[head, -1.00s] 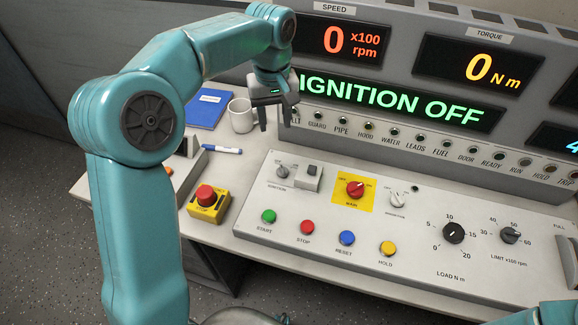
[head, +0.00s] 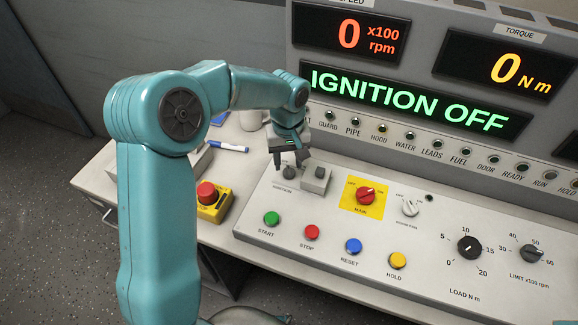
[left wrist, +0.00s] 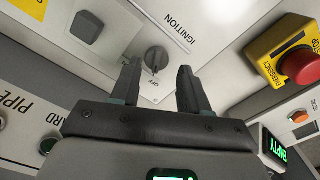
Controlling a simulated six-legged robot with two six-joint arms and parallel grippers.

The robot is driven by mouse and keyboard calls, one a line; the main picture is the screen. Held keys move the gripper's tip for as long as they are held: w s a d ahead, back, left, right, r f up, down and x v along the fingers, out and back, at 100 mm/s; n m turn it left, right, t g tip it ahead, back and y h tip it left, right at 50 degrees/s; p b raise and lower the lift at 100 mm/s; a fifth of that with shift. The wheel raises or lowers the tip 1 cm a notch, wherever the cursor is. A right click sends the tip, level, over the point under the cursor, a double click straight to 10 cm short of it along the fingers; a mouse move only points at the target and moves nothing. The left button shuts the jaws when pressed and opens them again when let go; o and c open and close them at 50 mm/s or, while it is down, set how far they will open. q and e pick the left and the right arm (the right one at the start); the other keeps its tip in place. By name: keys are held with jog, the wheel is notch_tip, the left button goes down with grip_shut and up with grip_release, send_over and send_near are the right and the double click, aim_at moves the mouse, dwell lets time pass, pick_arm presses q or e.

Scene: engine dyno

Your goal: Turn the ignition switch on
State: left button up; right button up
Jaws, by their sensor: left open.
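The ignition switch (head: 289,173) is a small grey rotary knob at the left end of the sloped control panel. In the left wrist view the ignition switch (left wrist: 156,59) shows a dark knob with a pointer line aimed near the OFF mark, with the word IGNITION beside it. My left gripper (head: 291,162) is open and points down just over the knob. In the left wrist view the knob appears between the tips of my left gripper (left wrist: 159,70), which do not visibly touch it. The green display (head: 406,102) reads IGNITION OFF. My right gripper is out of view.
A raised box with a dark square top (head: 316,178) stands right beside the ignition switch. A red main knob (head: 365,195) on a yellow plate is further right. Several coloured buttons line the front, including green START (head: 271,218). A yellow emergency stop box (head: 212,203) sits left of the panel.

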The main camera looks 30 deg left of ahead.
aim_at(288, 170)
pick_arm(q)
jog(key=f, duration=0.3)
jog(key=shift+w+f, duration=0.35)
jog(key=shift+f, duration=0.05)
jog(key=shift+s+r, duration=0.2)
jog(key=shift+s, duration=0.1)
jog(key=shift+w+f, duration=0.1)
jog(key=shift+w, duration=0.1)
jog(key=c, duration=0.7)
jog(key=shift+c, duration=0.2)
jog(key=shift+m, duration=0.3)
jog(key=m, duration=1.1)
jog(key=shift+a, duration=0.15)
jog(key=shift+m, duration=0.3)
